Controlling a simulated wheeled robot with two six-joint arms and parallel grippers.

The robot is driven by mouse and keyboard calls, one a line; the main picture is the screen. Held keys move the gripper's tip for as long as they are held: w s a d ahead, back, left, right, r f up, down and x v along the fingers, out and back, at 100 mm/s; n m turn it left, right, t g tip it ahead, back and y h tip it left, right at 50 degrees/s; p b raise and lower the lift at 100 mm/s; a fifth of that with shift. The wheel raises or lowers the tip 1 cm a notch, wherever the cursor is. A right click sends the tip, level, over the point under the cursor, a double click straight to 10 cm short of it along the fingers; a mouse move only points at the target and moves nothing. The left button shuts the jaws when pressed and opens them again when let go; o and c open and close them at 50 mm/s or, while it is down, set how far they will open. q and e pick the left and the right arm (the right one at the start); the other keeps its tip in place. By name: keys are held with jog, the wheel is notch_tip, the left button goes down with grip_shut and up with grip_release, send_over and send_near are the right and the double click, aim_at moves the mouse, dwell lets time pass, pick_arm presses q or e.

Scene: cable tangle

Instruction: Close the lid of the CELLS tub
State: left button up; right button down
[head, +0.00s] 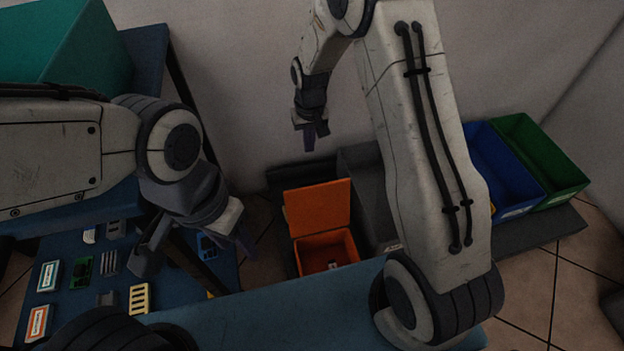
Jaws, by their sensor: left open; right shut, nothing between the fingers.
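The orange tub (341,247) stands on the floor beyond the blue table edge, and its CELLS label cannot be read from here. Its orange lid (318,207) stands open, raised at the back of the tub. A small dark and light item (334,265) lies inside. My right gripper (310,138) is shut and empty, above and behind the raised lid, pointing down and apart from it. My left gripper (199,257) is open and empty over the blue table at the left, well away from the tub.
A grey bin (366,190) stands right beside the tub, partly hidden by my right arm. Blue (497,170) and green (545,160) bins stand further right. A teal box (85,50) is at upper left.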

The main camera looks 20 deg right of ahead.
notch_tip(320, 180, down, 11)
jog(key=w+b, duration=0.1)
jog(key=b, duration=0.4)
pick_arm(q)
notch_tip(320, 180, down, 6)
jog(key=b, duration=0.1)
jog(key=shift+f, duration=0.25)
pick_arm(e)
jog(key=shift+s+d+r, duration=0.1)
jog(key=shift+s+r, duration=0.15)
jog(key=shift+s, duration=0.4)
jog(key=shift+s+d+r, duration=0.1)
jog(key=shift+s+r, duration=0.1)
jog(key=shift+s, duration=0.45)
jog(key=shift+s+r, duration=0.25)
jog(key=shift+s, duration=0.4)
pick_arm(q)
jog(key=shift+d, duration=0.15)
pick_arm(e)
jog(key=shift+s, duration=0.1)
